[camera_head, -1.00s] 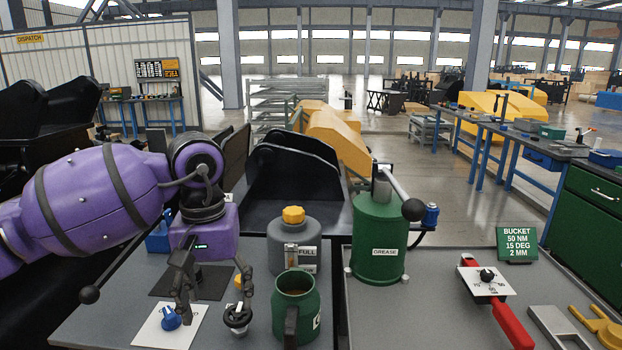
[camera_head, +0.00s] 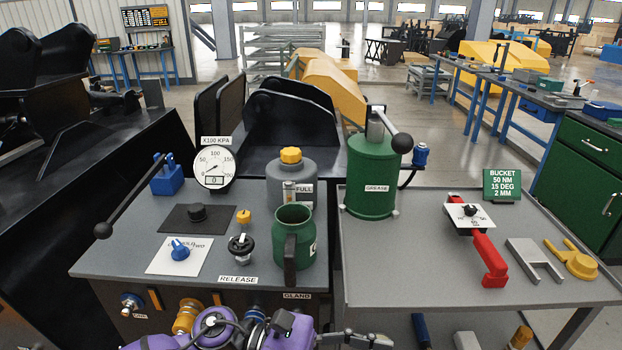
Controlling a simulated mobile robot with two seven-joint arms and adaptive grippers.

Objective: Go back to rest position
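My purple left arm is folded low at the bottom edge of the head view. What looks like the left gripper (camera_head: 358,340) points right there, partly cut off by the frame edge, so its opening cannot be told. It is in front of the grey bench (camera_head: 110,262) and apart from the things on it. On the bench are a blue knob (camera_head: 179,250) on a white plate, a black-handled valve (camera_head: 240,246) by the RELEASE label, a green jug (camera_head: 291,240) and a pressure gauge (camera_head: 214,166). My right gripper is out of view.
A grey can with yellow cap (camera_head: 291,178) stands behind the jug. A green grease pump (camera_head: 372,180) stands on the right-hand table (camera_head: 400,270), with a red-handled tool (camera_head: 488,258) and a yellow tool (camera_head: 575,260).

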